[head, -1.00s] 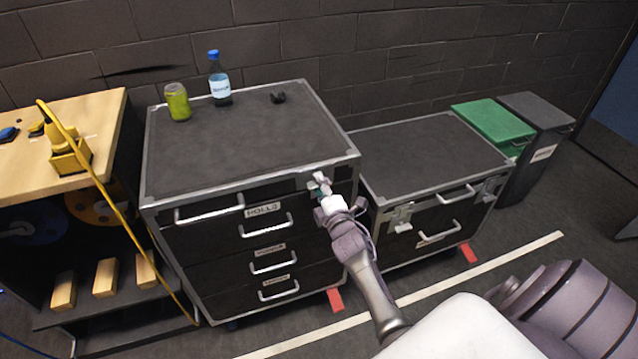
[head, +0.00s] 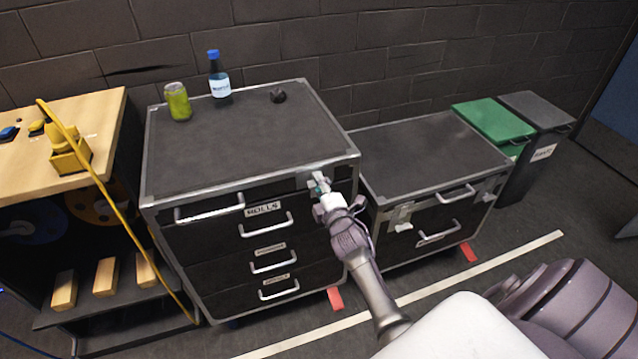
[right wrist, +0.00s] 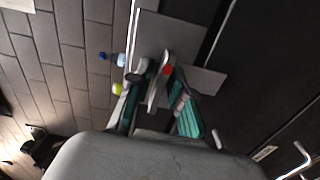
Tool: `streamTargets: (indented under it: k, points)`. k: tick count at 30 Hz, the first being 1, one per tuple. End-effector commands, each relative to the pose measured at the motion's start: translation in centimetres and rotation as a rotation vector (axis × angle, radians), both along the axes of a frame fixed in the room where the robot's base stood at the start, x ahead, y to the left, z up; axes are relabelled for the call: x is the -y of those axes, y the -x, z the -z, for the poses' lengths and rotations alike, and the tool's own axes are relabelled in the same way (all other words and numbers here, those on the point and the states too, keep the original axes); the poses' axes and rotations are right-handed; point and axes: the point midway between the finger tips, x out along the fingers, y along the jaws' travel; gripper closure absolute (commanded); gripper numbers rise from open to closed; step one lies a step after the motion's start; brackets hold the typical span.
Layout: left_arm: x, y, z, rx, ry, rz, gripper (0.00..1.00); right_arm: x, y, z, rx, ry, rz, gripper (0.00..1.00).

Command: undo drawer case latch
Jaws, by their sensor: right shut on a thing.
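The black drawer case (head: 215,240) with metal edges stands against the wall, its several drawers closed. Its metal latch (head: 314,182) is at the top right of the front, partly hidden by my gripper. My right gripper (head: 322,188) is shut on the latch. In the right wrist view, the right gripper's teal-padded fingers (right wrist: 162,102) sit on both sides of the grey latch lever (right wrist: 157,82), which stands out from its plate near a red dot. My left gripper is not in view.
A green can (head: 177,103), a blue-capped bottle (head: 219,80) and a small dark object (head: 278,96) are on the case top. A lower black case (head: 430,150) stands close on the right, a wooden workbench (head: 95,115) on the left. Floor in front is clear.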

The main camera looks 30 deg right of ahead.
Motion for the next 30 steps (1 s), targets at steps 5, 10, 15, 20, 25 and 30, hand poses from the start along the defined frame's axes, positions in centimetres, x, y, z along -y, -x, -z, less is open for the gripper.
streamTargets:
  k: [5, 10, 15, 20, 25, 30]
  points:
    - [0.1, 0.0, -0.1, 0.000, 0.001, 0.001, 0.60, 0.0, 0.0, 0.1, 0.021, -0.095, 0.000, 1.00]
    - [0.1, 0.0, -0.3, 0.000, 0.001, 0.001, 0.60, 0.0, 0.0, 0.1, 0.052, -0.231, 0.000, 1.00]
    - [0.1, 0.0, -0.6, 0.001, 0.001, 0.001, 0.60, 0.0, 0.0, 0.1, 0.090, -0.388, 0.000, 1.00]
    - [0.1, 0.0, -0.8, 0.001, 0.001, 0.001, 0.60, 0.0, 0.0, 0.0, 0.127, -0.536, 0.000, 1.00]
    - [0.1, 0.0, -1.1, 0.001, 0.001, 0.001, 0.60, 0.0, 0.0, 0.0, 0.164, -0.694, 0.000, 1.00]
    - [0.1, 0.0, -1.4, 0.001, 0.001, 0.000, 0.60, 0.0, 0.0, 0.1, 0.201, -0.850, 0.000, 1.00]
